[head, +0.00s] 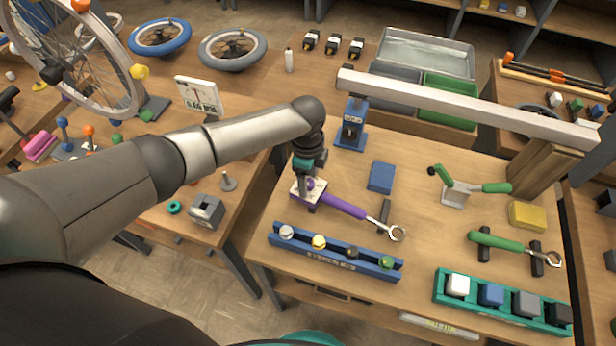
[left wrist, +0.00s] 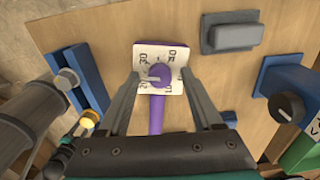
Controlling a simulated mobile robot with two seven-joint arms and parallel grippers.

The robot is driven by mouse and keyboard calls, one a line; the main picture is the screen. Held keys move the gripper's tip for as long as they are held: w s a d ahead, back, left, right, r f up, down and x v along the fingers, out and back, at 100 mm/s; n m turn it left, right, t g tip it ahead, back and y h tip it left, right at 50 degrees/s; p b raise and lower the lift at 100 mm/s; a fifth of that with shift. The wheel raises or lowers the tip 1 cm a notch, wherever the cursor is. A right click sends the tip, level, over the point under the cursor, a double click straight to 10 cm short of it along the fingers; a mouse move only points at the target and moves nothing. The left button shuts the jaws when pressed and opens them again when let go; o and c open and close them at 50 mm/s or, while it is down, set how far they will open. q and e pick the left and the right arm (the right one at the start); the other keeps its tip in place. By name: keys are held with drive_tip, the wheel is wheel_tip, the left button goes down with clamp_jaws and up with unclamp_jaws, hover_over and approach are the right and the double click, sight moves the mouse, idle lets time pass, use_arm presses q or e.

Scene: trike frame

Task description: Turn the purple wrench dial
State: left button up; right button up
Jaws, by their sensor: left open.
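In the left wrist view the purple handle (left wrist: 156,116) runs down from the dial between my fingers. My left gripper (left wrist: 160,80) is open, pointing down over the dial, with one finger on each side of the knob. It also shows in the head view (head: 309,198), partly covering the dial. I cannot tell whether the fingers touch it.
A blue rack (head: 335,258) with several coloured knobs stands just in front of the wrench. A blue block (head: 381,177) and a blue stand (head: 350,135) are behind it. A green wrench (head: 497,241) lies to the right. A long grey beam (head: 455,105) spans the table's back.

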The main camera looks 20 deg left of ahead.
use_arm(q)
drive_tip(key=shift+r, duration=0.1)
wheel_tip(320, 180, up, 15)
drive_tip(key=p, duration=0.2)
drive_tip(key=shift+s, duration=0.2)
idle(0.5)
